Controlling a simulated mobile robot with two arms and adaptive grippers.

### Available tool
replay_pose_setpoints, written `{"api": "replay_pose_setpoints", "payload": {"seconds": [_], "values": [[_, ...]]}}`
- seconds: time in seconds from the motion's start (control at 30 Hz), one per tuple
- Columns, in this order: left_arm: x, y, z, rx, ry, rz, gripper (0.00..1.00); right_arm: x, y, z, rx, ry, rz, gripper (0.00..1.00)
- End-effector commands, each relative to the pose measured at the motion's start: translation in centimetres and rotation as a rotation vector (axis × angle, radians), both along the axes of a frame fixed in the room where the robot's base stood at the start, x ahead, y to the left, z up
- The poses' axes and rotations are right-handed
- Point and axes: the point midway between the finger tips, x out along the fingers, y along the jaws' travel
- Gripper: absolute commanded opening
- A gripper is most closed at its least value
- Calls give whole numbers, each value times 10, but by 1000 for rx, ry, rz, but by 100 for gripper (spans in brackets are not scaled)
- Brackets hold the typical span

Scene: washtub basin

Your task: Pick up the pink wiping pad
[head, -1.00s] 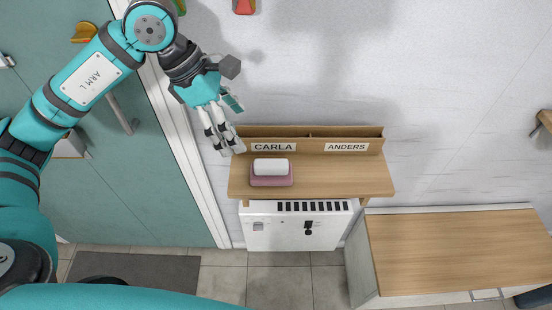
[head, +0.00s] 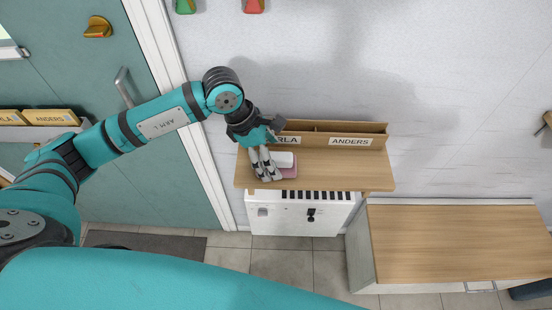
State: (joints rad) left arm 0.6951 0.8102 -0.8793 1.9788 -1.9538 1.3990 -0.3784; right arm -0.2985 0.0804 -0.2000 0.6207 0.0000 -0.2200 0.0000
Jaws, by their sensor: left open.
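The pink wiping pad (head: 289,173) lies on a wooden wall shelf (head: 340,173), near the shelf's left end. A white rounded block (head: 285,160) sits on top of the pad. My left gripper (head: 268,179) is open, with its fingers pointing down over the left part of the pad and the white block. The fingers hide the pad's left side, and I cannot tell whether they touch it. My right gripper is not in view.
A divided wooden holder (head: 370,135) with name labels stands along the shelf's back, against the wall. A white unit (head: 330,217) is below the shelf. A wooden-topped bench (head: 450,240) is at the right. The shelf's right half is clear.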

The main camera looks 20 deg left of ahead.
Motion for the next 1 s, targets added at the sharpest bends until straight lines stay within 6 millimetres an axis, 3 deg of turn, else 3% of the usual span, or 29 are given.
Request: {"api": "replay_pose_setpoints", "payload": {"seconds": [0.03, 0.2, 0.47, 1.0], "values": [[0, -5, -3, -2, 5, 0, 85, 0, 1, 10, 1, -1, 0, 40], [3, -11, -24, -2, 2, 0, 85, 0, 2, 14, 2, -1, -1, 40], [4, -12, -28, -1, -1, 0, 85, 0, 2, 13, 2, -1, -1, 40], [5, -12, -27, -1, -1, 0, 17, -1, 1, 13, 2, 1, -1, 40]]}}
